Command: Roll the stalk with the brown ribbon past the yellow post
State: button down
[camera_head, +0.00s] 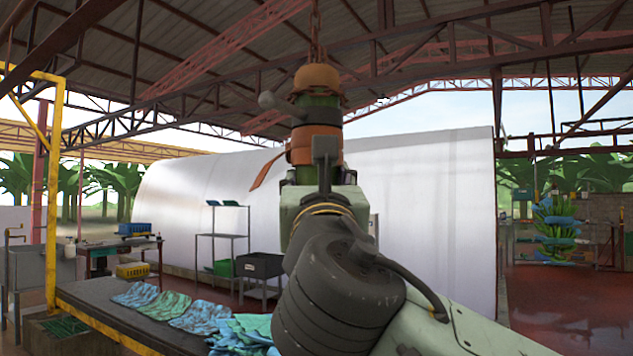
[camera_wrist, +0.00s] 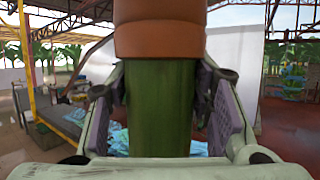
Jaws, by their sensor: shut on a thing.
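The stalk is thick and green and hangs upright; it shows in the wrist view (camera_wrist: 158,110) between the fingers of my gripper (camera_wrist: 160,105), which is shut on it. A wide brown ribbon (camera_wrist: 160,30) wraps the stalk just above the fingers. In the head view the ribbon (camera_head: 301,146) has a loose tail hanging to the left. My gripper (camera_head: 322,172) and wrist hide much of the lower stalk there. The yellow post (camera_head: 54,200) stands at the left of the head view, well apart from the stalk. It also shows at the wrist view's left edge (camera_wrist: 27,60).
An orange-brown hanger (camera_head: 317,78) on a chain (camera_head: 315,30) holds the stalk from above. A dark table (camera_head: 90,291) with blue-green bags (camera_head: 197,317) lies low left. Another bunch with blue covers (camera_head: 556,230) hangs far right. A metal rack (camera_head: 223,236) stands behind.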

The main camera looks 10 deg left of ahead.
jog(key=c, duration=0.8)
grip_release()
jog(key=v, duration=1.2)
jog(key=shift+a, duration=0.1)
